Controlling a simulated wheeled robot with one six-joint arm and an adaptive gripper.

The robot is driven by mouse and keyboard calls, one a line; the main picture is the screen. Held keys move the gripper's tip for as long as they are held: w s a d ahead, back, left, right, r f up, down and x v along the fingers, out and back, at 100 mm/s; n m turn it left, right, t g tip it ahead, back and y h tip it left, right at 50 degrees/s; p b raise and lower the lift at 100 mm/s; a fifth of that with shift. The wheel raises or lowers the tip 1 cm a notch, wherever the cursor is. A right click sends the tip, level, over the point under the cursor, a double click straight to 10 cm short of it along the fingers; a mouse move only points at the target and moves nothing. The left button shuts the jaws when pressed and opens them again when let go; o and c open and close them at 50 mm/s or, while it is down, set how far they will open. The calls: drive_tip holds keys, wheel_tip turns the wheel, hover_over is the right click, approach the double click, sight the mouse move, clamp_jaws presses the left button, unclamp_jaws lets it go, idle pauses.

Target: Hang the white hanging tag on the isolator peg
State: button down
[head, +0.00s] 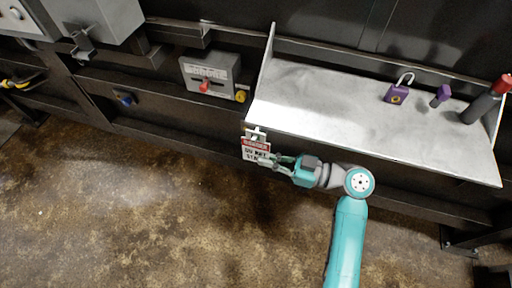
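The white hanging tag (250,152), with a red header and black lettering, is upright at the left front corner of the metal shelf. A small pale clip or hook shows at its top; I cannot tell whether it still bears the tag. My gripper (265,160) reaches in from the right, and its fingertips overlap the tag's right edge. I cannot tell whether they are closed on it. A grey isolator box (213,70) with a red handle (204,87) and a yellow knob (241,96) is on the rail, up and left of the tag. No peg can be clearly made out.
The metal shelf (330,115) holds a purple padlock (397,95), a small purple item (440,96) and a dark red-topped cylinder (485,103). A blue knob (126,99) is on the frame at left. Grey boxes (102,18) are at upper left. The floor in front is clear.

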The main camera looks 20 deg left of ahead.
drive_tip(key=shift+r, duration=0.55)
idle(0.4)
drive_tip(key=shift+s, duration=0.15)
drive_tip(key=s, duration=0.6)
drive_tip(key=shift+s+a, duration=0.15)
drive_tip(key=shift+s, duration=0.2)
idle(1.4)
idle(0.5)
